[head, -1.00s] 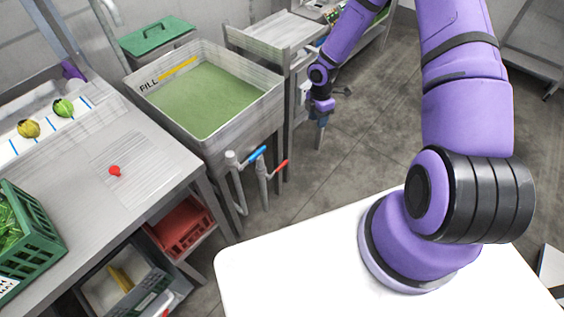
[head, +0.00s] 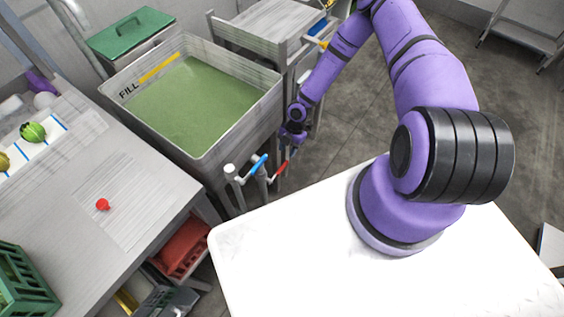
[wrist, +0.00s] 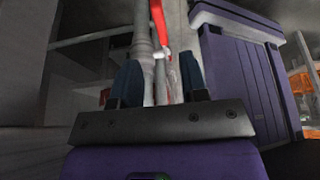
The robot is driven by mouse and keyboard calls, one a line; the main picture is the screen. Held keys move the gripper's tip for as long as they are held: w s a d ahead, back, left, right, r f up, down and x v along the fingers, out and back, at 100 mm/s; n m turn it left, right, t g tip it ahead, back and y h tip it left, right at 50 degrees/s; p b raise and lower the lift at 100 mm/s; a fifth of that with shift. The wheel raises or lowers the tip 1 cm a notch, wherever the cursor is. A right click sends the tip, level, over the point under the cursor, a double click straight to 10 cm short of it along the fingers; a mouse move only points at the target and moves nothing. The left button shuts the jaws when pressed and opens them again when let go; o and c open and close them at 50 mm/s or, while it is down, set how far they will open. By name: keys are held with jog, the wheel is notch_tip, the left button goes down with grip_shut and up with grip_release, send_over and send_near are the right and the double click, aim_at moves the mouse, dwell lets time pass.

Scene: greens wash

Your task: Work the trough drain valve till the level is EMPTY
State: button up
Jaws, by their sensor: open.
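The steel trough (head: 243,128) holds green water (head: 195,105), with a yellow band marked FILL on its inner wall. Two levers stand on pipes at its front, one blue (head: 259,163) and one red (head: 281,167). No label telling which is the drain valve is legible. My gripper (wrist: 160,78) is open and empty, low beside the trough's near right corner. In the wrist view the red lever (wrist: 159,22) rises beyond and between the fingertips, apart from them. In the head view the fingers are small and partly blurred near the red lever.

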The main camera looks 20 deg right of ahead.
aim_at(283, 166)
jog(key=x, duration=0.8)
jog(key=shift+s+f, duration=0.1)
jog(key=shift+f, duration=0.15)
grip_shut()
